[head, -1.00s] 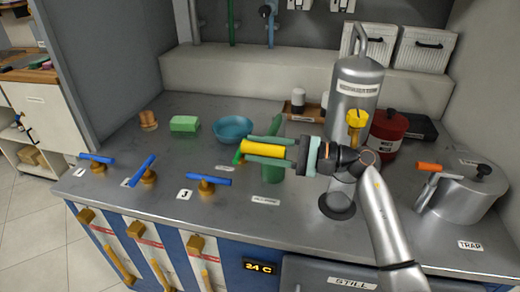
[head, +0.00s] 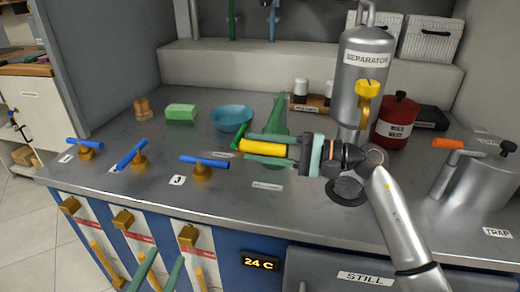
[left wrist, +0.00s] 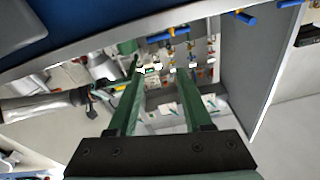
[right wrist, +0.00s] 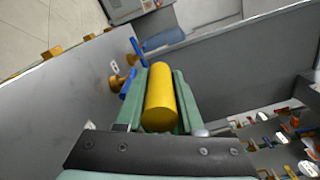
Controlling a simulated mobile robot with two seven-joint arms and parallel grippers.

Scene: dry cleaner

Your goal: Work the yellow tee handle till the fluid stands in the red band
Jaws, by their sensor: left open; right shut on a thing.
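A yellow cylinder (head: 262,147), which looks like the grip of the tee handle, lies level between the green fingers of my right gripper (head: 244,148). The right gripper is shut on it, and the right wrist view shows the yellow cylinder (right wrist: 160,98) along the fingers. A green upright part (head: 279,115) stands behind the fingers; whether it joins the yellow grip is hidden. My left gripper (head: 165,262) is open and empty at the bottom of the head view, in front of the counter's drawers. It also shows in the left wrist view (left wrist: 155,72). I cannot make out fluid or its red band.
Blue-handled valves (head: 205,163) line the counter's front left. A blue bowl (head: 231,118) and green block (head: 181,112) lie behind. The steel separator (head: 362,75), red canister (head: 396,122) and steel trap pot (head: 480,180) stand right. A display (head: 261,264) reads 24 C.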

